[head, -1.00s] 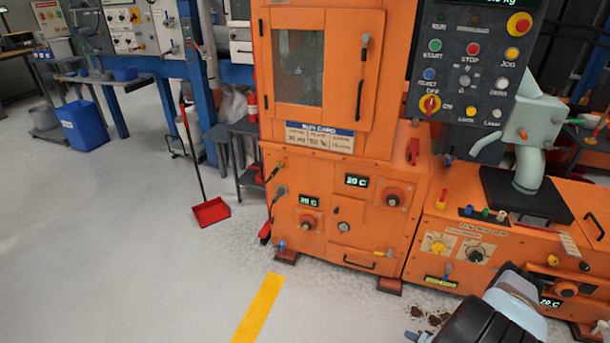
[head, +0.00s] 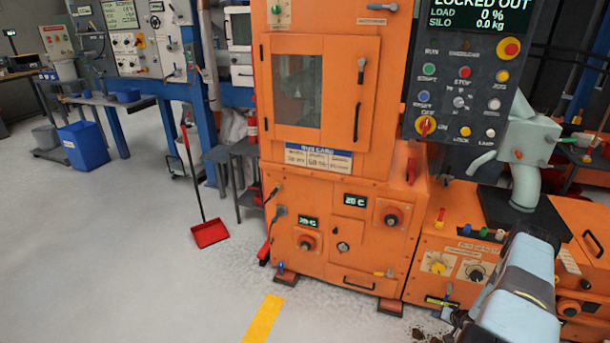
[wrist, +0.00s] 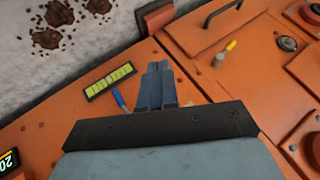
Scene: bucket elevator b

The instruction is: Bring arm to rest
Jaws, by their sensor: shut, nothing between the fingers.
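My arm rises from the lower right of the head view, in front of the orange machine's low right section (head: 465,222). My gripper (wrist: 157,68) shows in the wrist view with its two blue-grey fingers together and nothing between them. It hangs over an orange panel (wrist: 120,60) with a yellow-green label strip (wrist: 110,81) and a blue lever (wrist: 120,101) beside it. I cannot tell whether it touches the panel. In the head view the fingertips are small and partly hidden near the machine's front edge.
The control panel (head: 465,85) reads "LOCKED OUT", load 0 %, silo 0.0 kg. A red dustpan (head: 210,233) stands on the floor, with a blue bin (head: 83,146) farther left. Brown spills (wrist: 48,38) lie on the floor by the machine.

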